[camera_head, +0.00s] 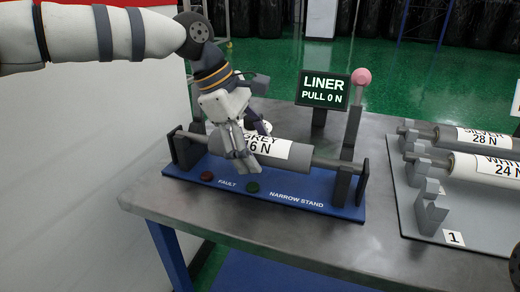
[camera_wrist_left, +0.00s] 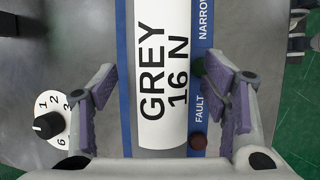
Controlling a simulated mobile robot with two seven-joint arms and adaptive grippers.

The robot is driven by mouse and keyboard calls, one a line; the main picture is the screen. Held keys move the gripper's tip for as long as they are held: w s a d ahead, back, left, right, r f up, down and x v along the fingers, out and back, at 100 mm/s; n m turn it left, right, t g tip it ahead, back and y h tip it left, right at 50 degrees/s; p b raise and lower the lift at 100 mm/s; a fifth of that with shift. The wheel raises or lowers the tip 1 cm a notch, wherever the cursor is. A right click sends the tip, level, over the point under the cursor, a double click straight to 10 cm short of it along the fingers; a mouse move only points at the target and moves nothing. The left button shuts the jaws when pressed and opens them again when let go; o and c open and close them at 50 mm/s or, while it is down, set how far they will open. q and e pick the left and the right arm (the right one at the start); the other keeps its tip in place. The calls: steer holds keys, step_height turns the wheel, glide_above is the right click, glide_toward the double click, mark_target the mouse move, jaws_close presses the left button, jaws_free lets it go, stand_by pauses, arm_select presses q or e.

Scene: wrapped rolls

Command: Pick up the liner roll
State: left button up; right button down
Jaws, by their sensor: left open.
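A grey roll with a white label reading "GREY 16 N" (camera_head: 289,157) lies on a bar across the blue narrow stand (camera_head: 322,192). A screen (camera_head: 323,89) behind it reads "LINER PULL 0 N". My left gripper (camera_head: 243,157) is over the left part of this roll, pointing down, and hides part of the label. In the left wrist view the roll (camera_wrist_left: 163,75) runs between the two spread fingers (camera_wrist_left: 164,82), with a gap on each side. The gripper is open and holds nothing.
A grey rack (camera_head: 412,212) at the right holds rolls labelled "SILVER 28 N" (camera_head: 478,138) and one marked 24 N (camera_head: 487,170). A pink-knobbed lever (camera_head: 356,112) rises by the stand's right end. A numbered dial (camera_wrist_left: 48,125) sits beside the stand. The table front (camera_head: 300,240) is clear.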

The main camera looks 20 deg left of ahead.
arm_select(q)
steer(key=shift+w, duration=0.1)
jaws_close()
steer(key=shift+r, duration=0.1)
